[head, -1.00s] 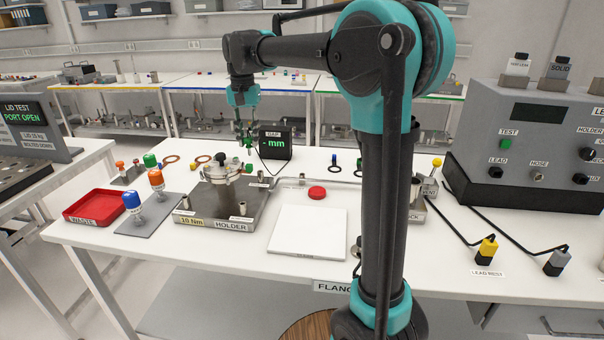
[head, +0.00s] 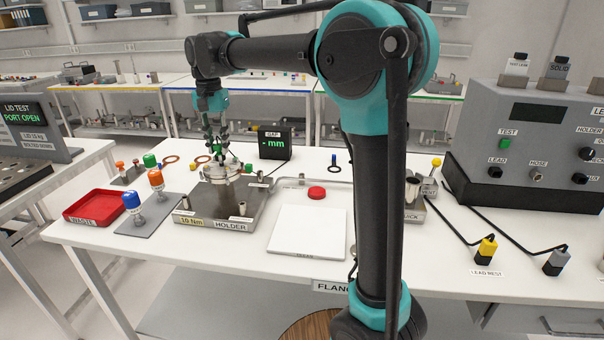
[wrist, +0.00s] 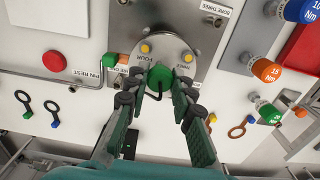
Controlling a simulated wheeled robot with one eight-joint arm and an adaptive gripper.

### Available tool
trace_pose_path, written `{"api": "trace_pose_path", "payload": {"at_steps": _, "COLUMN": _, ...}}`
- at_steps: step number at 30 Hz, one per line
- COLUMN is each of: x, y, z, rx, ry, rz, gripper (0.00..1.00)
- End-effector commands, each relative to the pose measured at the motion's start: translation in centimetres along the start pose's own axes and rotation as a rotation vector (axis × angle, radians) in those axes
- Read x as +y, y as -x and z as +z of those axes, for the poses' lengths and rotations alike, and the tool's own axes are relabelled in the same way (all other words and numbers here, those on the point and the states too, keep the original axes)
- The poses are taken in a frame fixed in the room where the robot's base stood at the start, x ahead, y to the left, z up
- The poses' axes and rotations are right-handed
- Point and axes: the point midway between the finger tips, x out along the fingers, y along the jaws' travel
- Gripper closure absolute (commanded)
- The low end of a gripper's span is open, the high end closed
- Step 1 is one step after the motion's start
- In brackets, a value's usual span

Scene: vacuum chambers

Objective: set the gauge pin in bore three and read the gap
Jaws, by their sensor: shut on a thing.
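My gripper (wrist: 158,88) is shut on the green gauge pin (wrist: 160,74), from which a thin dark cord loops down. In the wrist view the pin overlaps the near edge of the round metal flange (wrist: 167,45), between the marks FOUR and THREE. I cannot tell whether its tip is in a bore. In the head view my gripper (head: 213,150) is above the flange (head: 221,172) on the holder plate (head: 240,207). The gap display (head: 274,143) shows a dash and "mm". A BORE THREE label (wrist: 216,8) is at the upper right in the wrist view.
A PIN REST label (wrist: 86,76) and a red button (wrist: 56,60) are to the left in the wrist view. Orange and blue torque drivers (head: 156,181) stand left of the holder. A red waste tray (head: 95,206) is farther left; the white clean mat (head: 309,231) is bare.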

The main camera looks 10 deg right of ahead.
Motion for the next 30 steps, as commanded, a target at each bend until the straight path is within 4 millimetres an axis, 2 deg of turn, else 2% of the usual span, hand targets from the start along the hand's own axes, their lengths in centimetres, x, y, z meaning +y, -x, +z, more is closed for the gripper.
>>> {"api": "trace_pose_path", "payload": {"at_steps": 1, "x": -0.7, "y": 0.0, "z": 0.2, "rx": 0.004, "ry": 0.003, "rz": -0.005, "gripper": 1.0}}
{"api": "trace_pose_path", "payload": {"at_steps": 30, "x": -7.4, "y": 0.0, "z": 5.5, "rx": 0.004, "ry": 0.002, "rz": -0.002, "gripper": 1.0}}
